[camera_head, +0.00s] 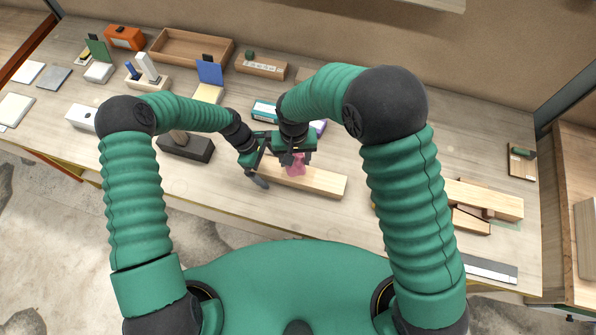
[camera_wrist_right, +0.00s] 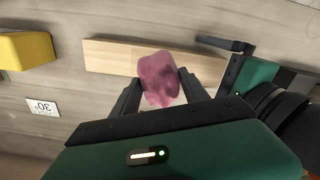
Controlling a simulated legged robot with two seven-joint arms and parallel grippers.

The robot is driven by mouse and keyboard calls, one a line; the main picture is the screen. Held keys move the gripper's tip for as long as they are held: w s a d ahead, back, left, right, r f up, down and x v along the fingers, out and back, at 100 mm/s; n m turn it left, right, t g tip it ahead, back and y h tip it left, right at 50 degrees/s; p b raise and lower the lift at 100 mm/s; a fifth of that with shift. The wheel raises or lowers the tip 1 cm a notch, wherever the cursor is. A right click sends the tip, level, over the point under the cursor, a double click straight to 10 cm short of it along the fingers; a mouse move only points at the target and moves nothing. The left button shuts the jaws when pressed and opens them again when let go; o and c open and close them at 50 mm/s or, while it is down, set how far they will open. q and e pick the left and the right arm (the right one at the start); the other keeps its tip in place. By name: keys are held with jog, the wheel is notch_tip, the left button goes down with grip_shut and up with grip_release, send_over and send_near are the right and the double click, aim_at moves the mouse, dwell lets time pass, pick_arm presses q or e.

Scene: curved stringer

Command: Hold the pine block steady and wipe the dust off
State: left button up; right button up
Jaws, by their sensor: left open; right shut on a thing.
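The pine block (camera_head: 325,181) lies flat on the bench in front of me. It also shows in the right wrist view (camera_wrist_right: 108,55). My right gripper (camera_head: 294,158) is shut on a crumpled pink cloth (camera_head: 296,166), over the block's top in the head view. In the right wrist view the cloth (camera_wrist_right: 158,78) sits between the two dark fingers and covers part of the block. My left gripper (camera_head: 258,172) is open at the block's left end. One dark finger shows beside that end; the other is partly hidden. Dust on the block is too small to tell.
A dark block (camera_head: 186,148) stands left of my left gripper. Stacked wood pieces (camera_head: 484,198) lie to the right. A yellow object (camera_wrist_right: 25,50) and a white label (camera_wrist_right: 42,107) show in the right wrist view. A wooden tray (camera_head: 190,47) is at the back.

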pick_arm(q)
jog(key=shift+v, duration=2.5)
jog(key=v, duration=1.2)
jog(key=shift+w, duration=0.1)
